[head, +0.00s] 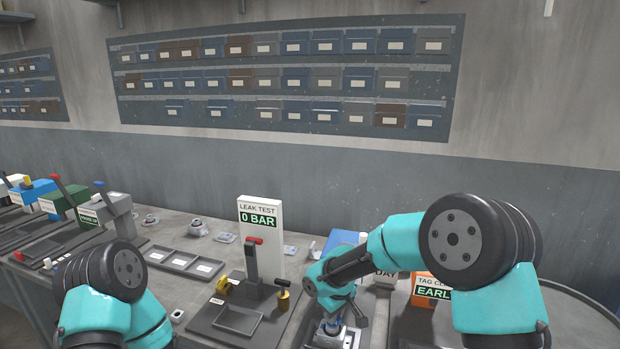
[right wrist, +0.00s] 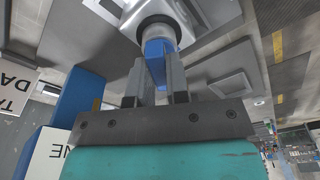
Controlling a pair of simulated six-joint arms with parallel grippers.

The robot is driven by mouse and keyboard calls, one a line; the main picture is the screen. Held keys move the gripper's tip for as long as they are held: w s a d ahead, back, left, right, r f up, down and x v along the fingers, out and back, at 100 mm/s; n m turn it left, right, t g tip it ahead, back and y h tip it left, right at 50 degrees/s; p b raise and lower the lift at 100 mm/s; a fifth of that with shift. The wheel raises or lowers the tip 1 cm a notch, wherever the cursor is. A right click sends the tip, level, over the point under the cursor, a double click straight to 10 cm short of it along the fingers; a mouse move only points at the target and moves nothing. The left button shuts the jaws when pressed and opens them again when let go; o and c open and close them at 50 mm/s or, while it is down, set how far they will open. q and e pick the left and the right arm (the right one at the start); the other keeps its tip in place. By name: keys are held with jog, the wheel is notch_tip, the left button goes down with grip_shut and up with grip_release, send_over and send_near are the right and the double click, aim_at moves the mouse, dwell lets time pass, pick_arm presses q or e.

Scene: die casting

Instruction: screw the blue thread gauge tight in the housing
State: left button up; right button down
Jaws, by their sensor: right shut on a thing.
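The blue thread gauge (right wrist: 154,50) is between the two fingers of my right gripper (right wrist: 156,72) in the right wrist view. The gripper is shut on it. The far end of the gauge meets the round collar of the grey housing (right wrist: 185,14); how deep its thread sits is hidden. In the head view my right gripper (head: 334,318) points down over the housing, and a little blue of the gauge (head: 333,328) shows below it. My left arm comes in at the lower left of the head view, but its gripper is out of view.
A leak test stand (head: 262,240) reading "0 BAR", with a red-tipped lever and yellow parts, stands left of my right gripper. An orange and white tag box (head: 428,290) stands at right. A grey tray (head: 183,262) with white labels lies further left. Wall bins hang behind.

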jog(key=shift+s+f, duration=0.1)
jog(key=shift+f, duration=0.2)
dwell(0.7)
